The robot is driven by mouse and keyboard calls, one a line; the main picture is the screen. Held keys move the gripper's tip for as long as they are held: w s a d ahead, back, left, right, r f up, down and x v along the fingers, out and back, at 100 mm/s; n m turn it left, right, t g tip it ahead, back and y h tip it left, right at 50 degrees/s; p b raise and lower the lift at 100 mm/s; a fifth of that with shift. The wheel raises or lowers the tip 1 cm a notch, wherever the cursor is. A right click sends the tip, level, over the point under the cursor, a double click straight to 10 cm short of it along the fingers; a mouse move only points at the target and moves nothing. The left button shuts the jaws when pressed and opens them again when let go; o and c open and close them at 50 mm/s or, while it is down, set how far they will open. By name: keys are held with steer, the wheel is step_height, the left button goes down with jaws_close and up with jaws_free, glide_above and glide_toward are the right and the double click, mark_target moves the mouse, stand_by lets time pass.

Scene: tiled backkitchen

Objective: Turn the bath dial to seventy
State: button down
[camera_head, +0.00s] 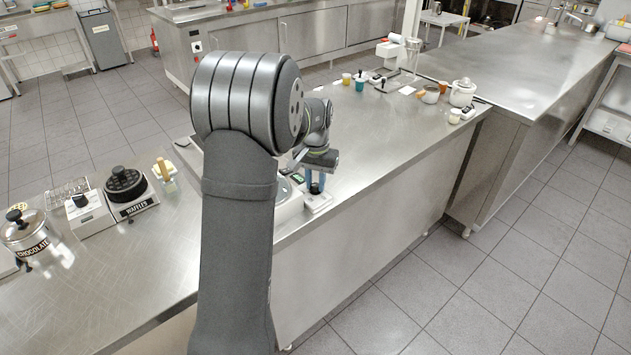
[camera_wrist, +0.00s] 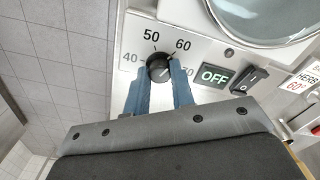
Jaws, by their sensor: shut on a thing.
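The bath dial (camera_wrist: 158,67) is a round black knob on a pale panel, with 40, 50, 60 and 70 printed around it. A pale mark on it seems to point up and right, near 60; it is too small to read exactly. My gripper (camera_wrist: 159,75) has its blue fingers shut on the knob, one on each side. In the head view, my gripper (camera_head: 316,181) points down at the panel, and the dial (camera_head: 315,188) shows small and dark between the fingers. The 70 is partly covered by the right finger.
Right of the dial are a dark OFF display (camera_wrist: 215,75) and a black rocker switch (camera_wrist: 249,80). The round bath vessel (camera_wrist: 265,18) is behind them. A label reading HERB 60° (camera_wrist: 300,82) is at the right. A waffle iron (camera_head: 126,190) and chocolate pot (camera_head: 28,234) stand left.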

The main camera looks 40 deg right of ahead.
mark_target(316, 184)
steer(key=m, duration=0.6)
steer(key=shift+r, duration=0.1)
steer(key=m, duration=0.6)
steer(key=shift+d, duration=0.1)
steer(key=shift+m, duration=0.3)
steer(key=c, duration=1.2)
jaws_free()
steer(key=shift+c, duration=0.2)
step_height(316, 184, up, 17)
steer(key=shift+r, duration=0.2)
steer(key=shift+f, duration=0.1)
